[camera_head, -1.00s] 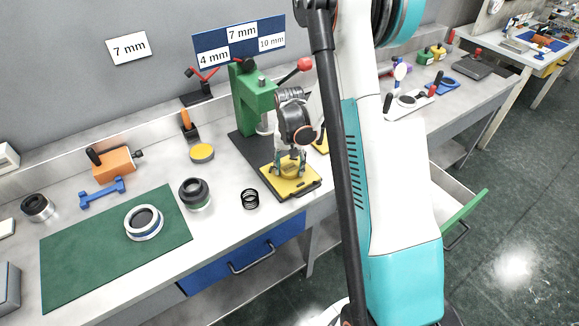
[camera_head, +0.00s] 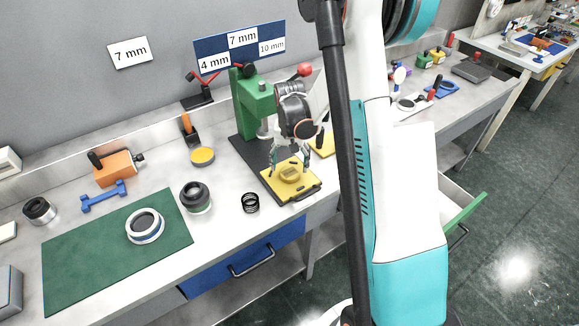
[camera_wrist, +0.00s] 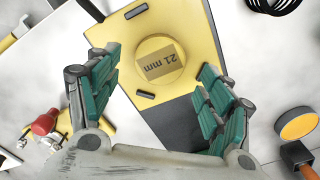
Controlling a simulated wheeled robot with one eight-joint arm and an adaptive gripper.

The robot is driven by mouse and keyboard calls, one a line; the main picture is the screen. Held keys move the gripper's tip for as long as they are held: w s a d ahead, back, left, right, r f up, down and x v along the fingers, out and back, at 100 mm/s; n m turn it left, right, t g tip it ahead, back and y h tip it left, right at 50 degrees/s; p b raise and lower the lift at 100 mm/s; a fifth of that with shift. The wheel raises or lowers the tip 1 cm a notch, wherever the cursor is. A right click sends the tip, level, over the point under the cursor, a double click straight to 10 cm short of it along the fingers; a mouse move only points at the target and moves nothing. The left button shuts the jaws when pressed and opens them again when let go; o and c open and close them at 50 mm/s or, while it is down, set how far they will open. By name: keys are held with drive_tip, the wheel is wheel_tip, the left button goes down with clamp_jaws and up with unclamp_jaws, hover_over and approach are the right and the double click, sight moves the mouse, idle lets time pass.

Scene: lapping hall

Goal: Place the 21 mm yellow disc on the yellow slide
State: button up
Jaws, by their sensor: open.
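The yellow disc (camera_head: 291,173), labelled "21 mm" in the wrist view (camera_wrist: 160,62), lies flat on the yellow slide (camera_head: 302,194). In the wrist view the slide (camera_wrist: 193,25) shows around the disc, with dark raised bars near it. My gripper (camera_head: 290,160) is above the disc, fingers spread. In the wrist view the green-padded fingers of my gripper (camera_wrist: 158,78) stand to either side of the disc with gaps between, and nothing is held.
A green press (camera_head: 254,105) with a red-knobbed lever stands behind the slide. Another yellow-topped disc (camera_head: 203,155) lies to the left. Black rings (camera_head: 250,202) and a dark round fitting (camera_head: 195,196) stand left of the slide. A green mat (camera_head: 85,265) lies farther left.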

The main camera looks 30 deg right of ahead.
sight(290, 172)
wheel_tip(290, 172, up, 9)
drive_tip(key=p, duration=0.2)
drive_tip(key=shift+f, duration=0.15)
idle(0.4)
